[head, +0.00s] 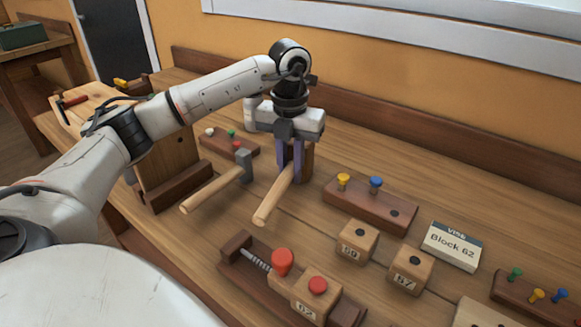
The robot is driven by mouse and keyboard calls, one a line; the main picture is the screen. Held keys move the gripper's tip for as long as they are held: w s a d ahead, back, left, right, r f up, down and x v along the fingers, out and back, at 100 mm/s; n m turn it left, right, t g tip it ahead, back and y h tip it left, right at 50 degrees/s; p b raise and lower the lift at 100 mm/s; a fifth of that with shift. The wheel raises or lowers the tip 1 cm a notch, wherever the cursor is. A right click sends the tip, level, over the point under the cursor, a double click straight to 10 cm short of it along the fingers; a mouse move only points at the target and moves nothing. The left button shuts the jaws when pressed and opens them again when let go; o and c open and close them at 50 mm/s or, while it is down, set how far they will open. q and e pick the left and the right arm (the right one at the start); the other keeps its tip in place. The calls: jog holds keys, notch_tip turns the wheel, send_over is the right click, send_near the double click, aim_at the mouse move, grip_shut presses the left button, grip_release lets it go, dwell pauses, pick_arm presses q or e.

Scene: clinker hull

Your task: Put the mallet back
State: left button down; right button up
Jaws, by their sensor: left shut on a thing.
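The wooden mallet (270,203) has a pale round handle and a darker brown head, which shows partly behind my fingers. My left gripper (291,170), with purple fingers, is shut on the mallet at the head end of the handle. The handle points toward the front left. Whether the mallet touches the bench is unclear. A hammer (208,189) with a grey head lies just left of the mallet, apart from it. My right gripper is not in view.
A vise (240,262) stands in front, holding a block (306,303). Two numbered blocks (357,241) (411,269) and a card (452,246) reading "Block 62" are at right. Peg racks stand right (360,205) and behind left (222,145). A wooden stand (168,150) is left.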

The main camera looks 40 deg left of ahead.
pick_arm(q)
jog(key=shift+f, duration=0.35)
jog(key=c, duration=1.6)
grip_release()
jog(key=shift+o, duration=0.2)
notch_tip(320, 180, up, 8)
jog(key=p, duration=0.6)
jog(key=shift+r+p, duration=0.1)
jog(key=shift+p, duration=0.3)
